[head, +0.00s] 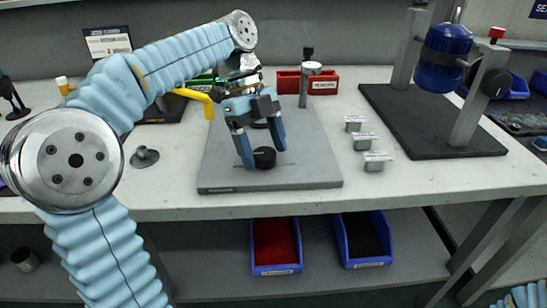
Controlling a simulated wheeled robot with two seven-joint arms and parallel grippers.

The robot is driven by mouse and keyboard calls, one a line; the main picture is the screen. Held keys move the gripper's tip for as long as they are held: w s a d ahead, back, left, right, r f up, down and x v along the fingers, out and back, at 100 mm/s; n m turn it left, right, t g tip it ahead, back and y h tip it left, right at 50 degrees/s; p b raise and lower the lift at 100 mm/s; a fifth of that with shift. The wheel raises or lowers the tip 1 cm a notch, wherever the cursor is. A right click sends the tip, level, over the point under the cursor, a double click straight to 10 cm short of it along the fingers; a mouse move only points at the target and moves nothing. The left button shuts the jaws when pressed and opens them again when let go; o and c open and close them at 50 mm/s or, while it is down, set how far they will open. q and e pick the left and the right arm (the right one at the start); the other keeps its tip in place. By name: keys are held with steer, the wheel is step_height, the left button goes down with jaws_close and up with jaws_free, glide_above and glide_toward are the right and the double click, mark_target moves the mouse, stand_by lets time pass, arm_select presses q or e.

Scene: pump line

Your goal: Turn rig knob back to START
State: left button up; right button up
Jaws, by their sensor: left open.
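A grey base plate (215,172) lies on the bench with an upright metal post (303,88) at its back. A small black round part (265,157) sits near the plate's front middle. My left gripper (263,150) reaches down over the plate, open, with its two blue fingers on either side of this part; I cannot tell whether they touch it. To the right, a stand holds a blue cylinder (444,58) with a black round knob (489,80) at its right side. No START mark is readable. My right gripper is out of view.
Several small grey blocks (364,142) stand in a row right of the plate. A red bin (320,82) is behind it, a grey flanged part (145,156) to its left. Red-filled (276,269) and dark-filled (366,263) blue-edged bins sit on the shelf below.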

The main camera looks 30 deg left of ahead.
arm_select(q)
steer(key=shift+f, duration=0.15)
steer(key=shift+c, duration=0.3)
steer(key=c, duration=1)
